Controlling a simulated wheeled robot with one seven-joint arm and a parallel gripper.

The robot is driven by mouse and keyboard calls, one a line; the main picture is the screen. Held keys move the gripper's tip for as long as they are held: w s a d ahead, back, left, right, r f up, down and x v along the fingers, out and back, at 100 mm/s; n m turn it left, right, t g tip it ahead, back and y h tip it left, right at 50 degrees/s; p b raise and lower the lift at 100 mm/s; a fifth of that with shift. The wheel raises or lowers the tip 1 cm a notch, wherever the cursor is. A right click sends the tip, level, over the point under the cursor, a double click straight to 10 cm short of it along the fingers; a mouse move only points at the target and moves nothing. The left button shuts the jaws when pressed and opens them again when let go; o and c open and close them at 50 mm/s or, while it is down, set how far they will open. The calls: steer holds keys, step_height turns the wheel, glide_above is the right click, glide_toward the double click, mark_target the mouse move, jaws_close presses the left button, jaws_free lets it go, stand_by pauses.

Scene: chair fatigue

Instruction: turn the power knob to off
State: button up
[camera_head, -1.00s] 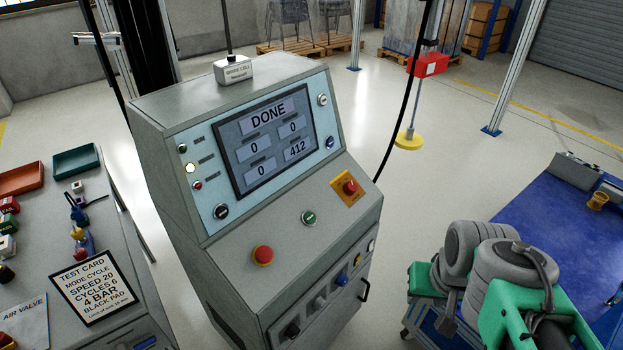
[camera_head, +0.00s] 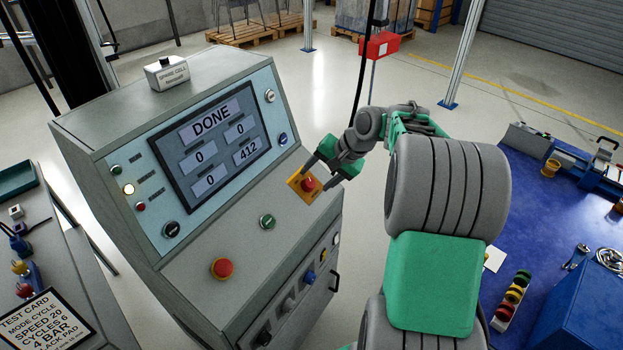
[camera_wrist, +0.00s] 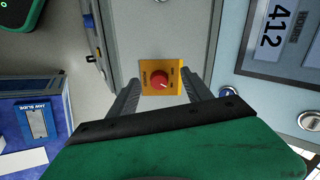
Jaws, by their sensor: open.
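The power knob (camera_head: 308,184) is a red knob on a yellow-orange plate at the right end of the console's sloped panel. In the wrist view the red knob (camera_wrist: 160,80) sits on its yellow plate (camera_wrist: 176,68) between my finger tips, with a small white mark and lettering too small to read surely. My gripper (camera_head: 322,180) is open, with a dark finger on either side of the knob plate. I cannot tell whether the fingers touch the panel. The console screen (camera_head: 211,149) reads DONE, with 412 in one box.
A red mushroom button (camera_head: 222,268) and a green button (camera_head: 267,222) sit on the same sloped panel, left of the knob. Several small knobs line the front face below. A red box (camera_head: 380,46) hangs behind. A blue bench (camera_head: 560,225) stands at the right.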

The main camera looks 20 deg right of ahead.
mark_target(311, 184)
steer(key=shift+m+t+y, duration=0.4)
steer(key=shift+m, duration=0.4)
steer(key=w+f, duration=0.1)
steer(key=f, duration=0.1)
steer(key=w+f, duration=0.4)
steer(key=f, duration=0.1)
steer(key=shift+w+d+f+p, duration=0.1)
steer(key=shift+d+p, duration=0.1)
steer(key=shift+p, duration=0.1)
jaws_close()
